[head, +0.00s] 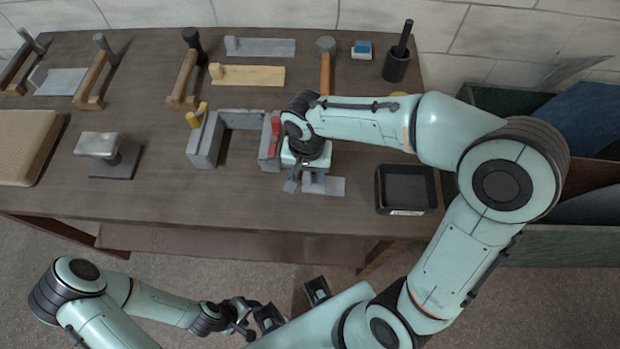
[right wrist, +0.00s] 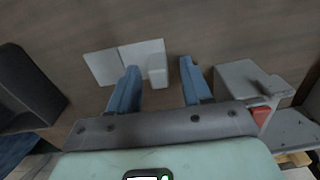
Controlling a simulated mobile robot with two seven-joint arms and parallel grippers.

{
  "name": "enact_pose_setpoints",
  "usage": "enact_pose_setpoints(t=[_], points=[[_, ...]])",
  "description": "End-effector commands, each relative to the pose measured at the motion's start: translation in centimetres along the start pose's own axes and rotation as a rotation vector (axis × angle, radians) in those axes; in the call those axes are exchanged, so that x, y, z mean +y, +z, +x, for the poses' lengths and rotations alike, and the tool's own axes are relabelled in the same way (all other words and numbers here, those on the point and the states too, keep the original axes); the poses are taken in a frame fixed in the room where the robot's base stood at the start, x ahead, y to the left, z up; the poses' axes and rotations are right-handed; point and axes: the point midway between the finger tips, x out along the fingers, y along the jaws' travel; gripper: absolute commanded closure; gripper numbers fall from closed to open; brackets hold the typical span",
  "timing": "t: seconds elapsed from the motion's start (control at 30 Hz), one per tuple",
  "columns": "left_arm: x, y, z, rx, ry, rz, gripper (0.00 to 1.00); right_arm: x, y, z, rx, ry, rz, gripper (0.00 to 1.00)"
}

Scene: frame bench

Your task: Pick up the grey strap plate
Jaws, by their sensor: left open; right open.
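A light grey plate (head: 326,186) lies flat on the bench near its front edge, partly hidden by my right gripper. In the right wrist view this plate (right wrist: 105,67) has a seam or step across it and a small raised block at one end. My right gripper (head: 303,184) is open above the plate, pointing down. Its two blue fingers (right wrist: 160,72) are apart, with the raised block between them in the picture; no contact shows. My left gripper (head: 244,316) is open and empty in front of the bench, low in the head view.
A grey U-shaped frame (head: 205,140) with yellow and red clamps stands left of my right gripper. A black tray (head: 406,188) is to the right. Another grey plate (head: 262,47), a yellow plate (head: 247,75) and hammers lie behind.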

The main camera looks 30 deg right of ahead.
Motion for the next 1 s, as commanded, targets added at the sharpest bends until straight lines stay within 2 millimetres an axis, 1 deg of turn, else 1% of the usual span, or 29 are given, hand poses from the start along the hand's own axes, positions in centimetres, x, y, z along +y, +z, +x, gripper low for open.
enact_pose_setpoints(t=[0.23,0.27,0.3,0.37,0.4,0.77,0.87,0.93,1.0], points=[[0.0,0.0,0.0,0.000,0.000,0.000,0.43,0.0,0.0,0.1,0.001,-0.001,0.001,0.51],[0.0,0.0,0.0,0.000,0.000,0.000,0.43,0.0,0.0,0.1,0.001,-0.001,0.001,0.61],[0.0,0.0,0.0,0.000,0.000,0.000,0.43,0.0,0.0,0.1,0.001,-0.001,0.001,0.74],[0.0,0.0,0.0,0.000,0.000,0.000,0.43,0.0,0.0,0.1,0.001,-0.001,0.000,0.93],[0.0,0.0,0.0,0.000,0.000,0.000,0.43,0.0,0.0,0.1,0.001,-0.001,0.000,1.00],[0.0,0.0,-0.1,0.000,0.000,0.000,0.43,0.0,-0.1,-0.2,0.002,-0.001,0.000,1.00],[0.1,0.0,-0.2,0.001,0.000,0.000,0.43,-0.1,-0.1,-0.8,0.003,-0.002,0.000,1.00],[0.1,-0.1,-0.3,0.001,0.001,0.001,0.43,-0.1,-0.1,-1.6,0.005,-0.003,0.001,1.00],[0.2,-0.1,-0.5,0.002,0.001,0.001,0.43,-0.1,-0.1,-2.8,0.006,-0.005,0.001,1.00]])
